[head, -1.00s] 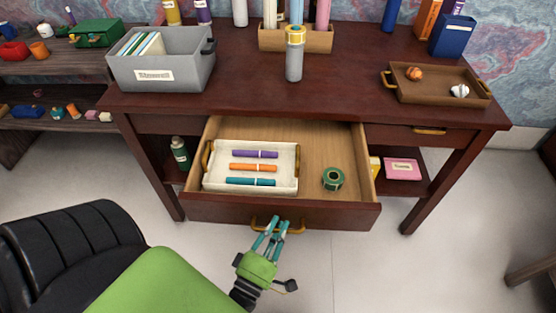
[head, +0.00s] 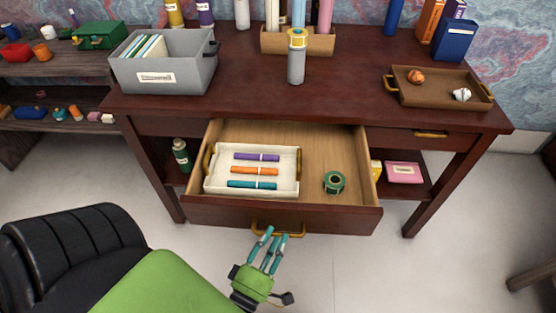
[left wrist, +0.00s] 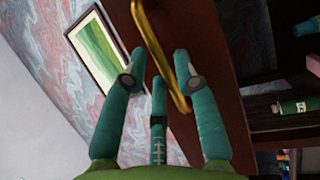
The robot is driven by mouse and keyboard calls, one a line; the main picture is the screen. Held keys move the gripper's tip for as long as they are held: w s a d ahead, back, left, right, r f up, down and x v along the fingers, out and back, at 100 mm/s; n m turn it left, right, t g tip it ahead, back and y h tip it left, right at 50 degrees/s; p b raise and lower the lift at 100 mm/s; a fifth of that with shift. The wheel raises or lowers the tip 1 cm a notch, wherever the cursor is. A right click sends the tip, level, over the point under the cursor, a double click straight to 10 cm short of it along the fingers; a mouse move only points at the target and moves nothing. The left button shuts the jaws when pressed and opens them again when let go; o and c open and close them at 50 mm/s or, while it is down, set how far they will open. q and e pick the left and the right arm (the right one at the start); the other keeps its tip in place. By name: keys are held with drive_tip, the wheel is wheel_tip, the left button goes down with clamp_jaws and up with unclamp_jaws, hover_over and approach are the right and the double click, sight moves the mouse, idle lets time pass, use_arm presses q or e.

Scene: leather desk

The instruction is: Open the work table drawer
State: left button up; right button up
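The work table (head: 350,75) is dark red-brown wood. Its middle drawer (head: 325,152) stands pulled out, and its inside shows. A brass handle (head: 292,234) is on the drawer's front. My left gripper (head: 267,242) is just in front of and below this handle, with its teal fingers spread. In the left wrist view the fingers (left wrist: 158,72) are apart, with the brass handle (left wrist: 152,36) seen between and beyond them. They do not look clamped on it; whether one touches it is unclear. My right gripper is not in view.
The drawer holds a white tray (head: 220,182) with three markers and a green tape roll (head: 334,182). A grey bin (head: 190,70) and a wooden tray (head: 425,94) stand on the tabletop.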

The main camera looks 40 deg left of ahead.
use_arm(q)
drive_tip(key=v, duration=0.9)
drive_tip(key=shift+s, duration=0.45)
